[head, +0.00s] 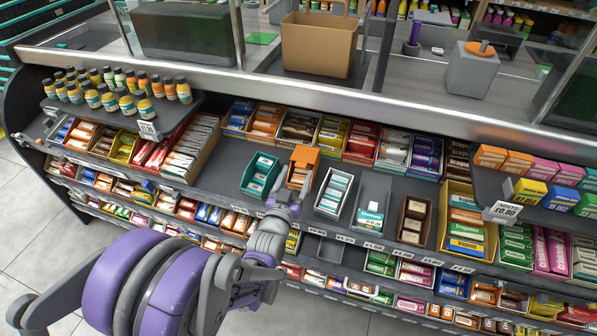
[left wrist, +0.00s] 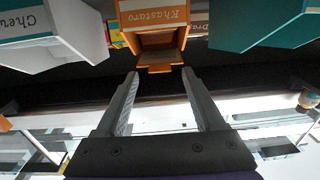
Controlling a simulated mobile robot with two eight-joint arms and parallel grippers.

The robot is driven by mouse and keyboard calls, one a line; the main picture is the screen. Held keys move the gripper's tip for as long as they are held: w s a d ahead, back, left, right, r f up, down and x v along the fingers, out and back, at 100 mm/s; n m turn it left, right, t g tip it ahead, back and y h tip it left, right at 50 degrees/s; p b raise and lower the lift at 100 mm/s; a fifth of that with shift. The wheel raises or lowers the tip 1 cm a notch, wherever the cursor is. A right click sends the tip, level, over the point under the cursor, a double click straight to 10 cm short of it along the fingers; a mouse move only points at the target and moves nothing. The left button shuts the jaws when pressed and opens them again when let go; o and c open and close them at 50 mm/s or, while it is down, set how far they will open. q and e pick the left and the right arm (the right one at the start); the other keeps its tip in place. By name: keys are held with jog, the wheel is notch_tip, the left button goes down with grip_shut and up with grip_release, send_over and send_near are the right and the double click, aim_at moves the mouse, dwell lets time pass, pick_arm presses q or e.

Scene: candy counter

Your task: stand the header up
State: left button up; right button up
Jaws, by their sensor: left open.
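An orange display box (head: 298,178) stands on the counter's upper shelf, between a teal box and a white box. Its orange header (head: 305,154) shows at the box's top and looks tilted rather than upright; its exact angle is hard to tell. In the left wrist view, which is upside down, the box (left wrist: 155,18) shows its lettered front, and an orange edge (left wrist: 160,69), probably the header's, lies at the fingertips. My left gripper (head: 287,195) is open and empty in front of the box. It also shows in the left wrist view (left wrist: 160,75). My right gripper is out of view.
The teal box (head: 258,176) and the white box (head: 333,194) stand close on either side. A grey tray (head: 372,192) and a brown box (head: 413,221) are further right. Rows of candy boxes line the shelf behind, below a metal rail (head: 330,98).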

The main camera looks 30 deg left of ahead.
aim_at(304, 156)
pick_arm(q)
jog(key=shift+x, duration=1.15)
grip_shut()
dwell(0.6)
